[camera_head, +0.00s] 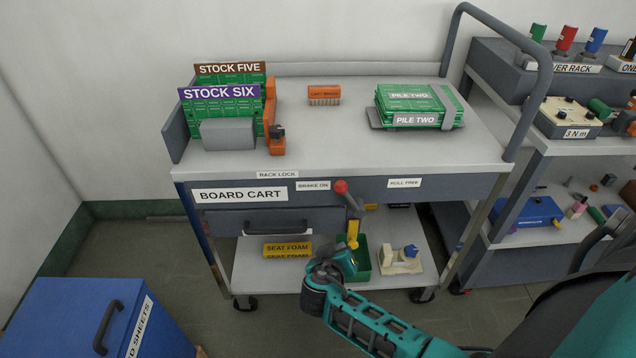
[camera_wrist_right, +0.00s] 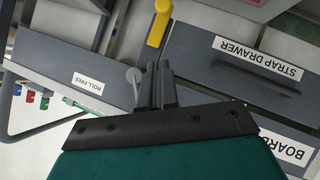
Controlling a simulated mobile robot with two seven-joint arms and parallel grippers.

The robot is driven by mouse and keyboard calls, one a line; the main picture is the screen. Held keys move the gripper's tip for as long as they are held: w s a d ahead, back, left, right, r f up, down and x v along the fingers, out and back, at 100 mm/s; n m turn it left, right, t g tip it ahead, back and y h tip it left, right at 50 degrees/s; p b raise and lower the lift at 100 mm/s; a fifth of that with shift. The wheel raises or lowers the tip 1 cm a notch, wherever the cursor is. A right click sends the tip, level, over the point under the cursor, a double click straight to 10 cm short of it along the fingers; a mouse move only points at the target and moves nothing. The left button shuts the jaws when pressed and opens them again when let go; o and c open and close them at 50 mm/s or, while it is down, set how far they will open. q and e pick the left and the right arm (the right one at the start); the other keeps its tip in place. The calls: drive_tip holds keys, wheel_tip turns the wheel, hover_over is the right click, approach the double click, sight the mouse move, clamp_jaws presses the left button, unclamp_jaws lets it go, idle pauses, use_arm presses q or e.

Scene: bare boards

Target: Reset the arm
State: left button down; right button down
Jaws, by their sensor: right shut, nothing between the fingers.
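My right arm comes in from the lower right in the head view. Its teal hand, my right gripper (camera_head: 345,258), is in front of the cart's lower shelf. The fingers show better in the wrist view (camera_wrist_right: 160,84), closed together with nothing between them. A yellow handle (camera_head: 352,232) stands close to the hand in the head view and beyond the fingertips in the wrist view (camera_wrist_right: 159,22). A red knob (camera_head: 341,187) is above it, at the cart's front edge by the BRAKE ON label. My left gripper is not in view.
The board cart (camera_head: 330,157) carries green board stacks labelled STOCK SIX (camera_head: 221,106) and PILE TWO (camera_head: 415,105). A strap drawer (camera_head: 275,222) is under the top. A blue chest (camera_head: 95,320) stands lower left. A grey rack (camera_head: 500,75) stands at right. Floor is open between chest and cart.

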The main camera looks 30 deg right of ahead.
drive_tip(key=s+a+f+n+y+p, duration=0.1)
drive_tip(key=s+a+f+n+y, duration=0.15)
drive_tip(key=s+a+y, duration=0.4)
drive_tip(key=s+a+r+n+t+y+p, duration=0.1)
drive_tip(key=s+a+r+n+t+y, duration=0.2)
drive_tip(key=a+r, duration=0.4)
drive_tip(key=s+r+y, duration=0.1)
drive_tip(key=s, duration=0.1)
drive_tip(key=shift+s+r+p, duration=0.15)
drive_tip(key=shift+s+p, duration=0.15)
drive_tip(key=shift+s, duration=0.05)
drive_tip(key=shift+y, duration=0.25)
